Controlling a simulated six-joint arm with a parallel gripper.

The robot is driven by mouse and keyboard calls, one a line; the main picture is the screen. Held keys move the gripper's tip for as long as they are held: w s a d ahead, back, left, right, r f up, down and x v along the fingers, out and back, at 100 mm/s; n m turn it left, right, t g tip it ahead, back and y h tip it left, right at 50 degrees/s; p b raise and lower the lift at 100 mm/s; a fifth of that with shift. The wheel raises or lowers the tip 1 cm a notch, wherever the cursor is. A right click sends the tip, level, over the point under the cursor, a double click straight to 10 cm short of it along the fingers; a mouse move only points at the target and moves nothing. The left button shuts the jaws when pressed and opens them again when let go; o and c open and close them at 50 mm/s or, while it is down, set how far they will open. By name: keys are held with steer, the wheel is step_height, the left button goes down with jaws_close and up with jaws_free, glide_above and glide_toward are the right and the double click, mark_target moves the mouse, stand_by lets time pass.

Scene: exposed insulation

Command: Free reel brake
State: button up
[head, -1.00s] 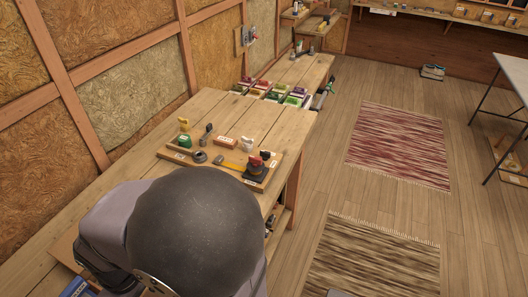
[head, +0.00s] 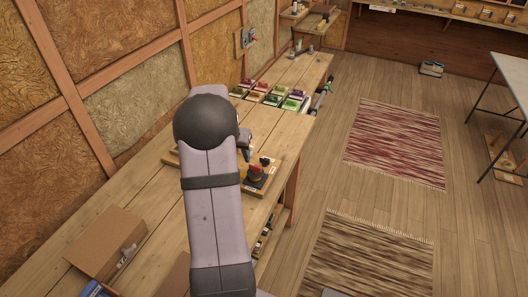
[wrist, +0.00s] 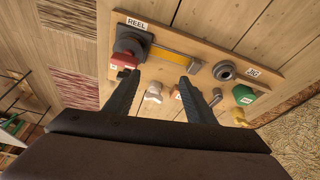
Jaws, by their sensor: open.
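In the head view the reel's dark base (head: 254,182) and red block (head: 255,169) show at the board's right end, just right of my arm. My gripper (wrist: 159,76) is open and empty. Its fingers point at the board, the left one close to the red block; I cannot tell whether they touch. In the head view my arm hides most of the board.
A yellow strip (wrist: 176,48) runs along the board from the reel towards a dark ring (wrist: 224,71) labelled JIG. A white piece (wrist: 153,92) and a green block (wrist: 243,95) lie nearby.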

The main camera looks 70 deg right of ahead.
steer(key=m, duration=0.2)
glide_toward(265, 158)
steer(key=f, duration=0.1)
steer(key=shift+g, duration=0.3)
steer(key=shift+w+p+x, duration=0.15)
steer(key=shift+p+x, duration=0.8)
steer(key=shift+x, duration=0.9)
steer(key=shift+w+p+x, duration=0.1)
steer(key=shift+p+x, duration=0.85)
steer(key=shift+x, duration=0.85)
steer(key=c, duration=1)
steer(key=shift+c, duration=0.2)
